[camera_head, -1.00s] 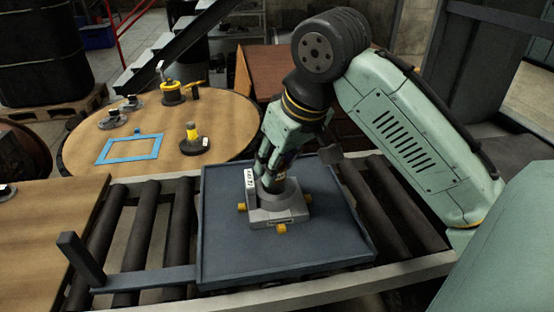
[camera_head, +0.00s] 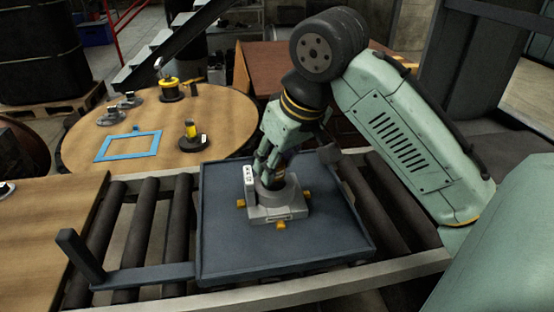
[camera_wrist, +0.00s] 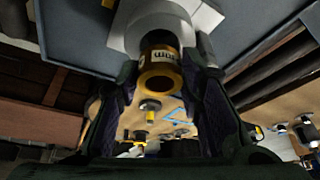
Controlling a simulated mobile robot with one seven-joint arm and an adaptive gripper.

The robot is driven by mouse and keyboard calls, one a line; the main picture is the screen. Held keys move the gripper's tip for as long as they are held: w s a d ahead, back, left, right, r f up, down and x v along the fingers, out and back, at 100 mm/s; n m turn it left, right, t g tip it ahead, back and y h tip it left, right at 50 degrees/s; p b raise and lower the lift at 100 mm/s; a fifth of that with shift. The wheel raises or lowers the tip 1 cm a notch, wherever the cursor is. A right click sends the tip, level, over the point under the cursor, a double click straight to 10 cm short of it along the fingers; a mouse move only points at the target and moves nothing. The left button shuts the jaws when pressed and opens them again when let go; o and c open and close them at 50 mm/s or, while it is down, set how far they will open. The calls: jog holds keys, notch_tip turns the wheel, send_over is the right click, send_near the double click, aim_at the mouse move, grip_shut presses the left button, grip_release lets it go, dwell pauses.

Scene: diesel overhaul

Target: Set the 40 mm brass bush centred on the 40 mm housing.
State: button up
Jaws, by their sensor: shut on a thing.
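The brass bush (camera_wrist: 161,78) is between my fingers in the wrist view, a gold ring with a white label ending in "mm". My gripper (camera_wrist: 164,62) is shut on it; in the head view my gripper (camera_head: 271,164) points down at the housing. The grey housing (camera_head: 272,214) has a square base with brass-coloured knobs and a small white label plate at its left. The housing also shows in the wrist view (camera_wrist: 200,14), just beyond the bush. My fingers largely hide the bush in the head view. I cannot tell whether bush and housing touch, or how well they are centred.
The housing stands on a dark blue tray (camera_head: 225,262) over rollers (camera_head: 145,235). A round wooden table (camera_head: 225,112) behind holds a blue frame (camera_head: 128,158), a yellow piece on a black base (camera_head: 193,143) and other stands. A wooden bench (camera_head: 45,225) is at left.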

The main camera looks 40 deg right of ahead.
jog(key=shift+f, duration=0.2)
jog(key=shift+f+b, duration=0.5)
jog(key=shift+f, duration=0.15)
jog(key=shift+f, duration=0.35)
dwell(0.5)
jog(key=o, duration=1.2)
jog(key=shift+o, duration=0.3)
jog(key=o, duration=0.4)
notch_tip(320, 180, up, 9)
jog(key=p, duration=0.8)
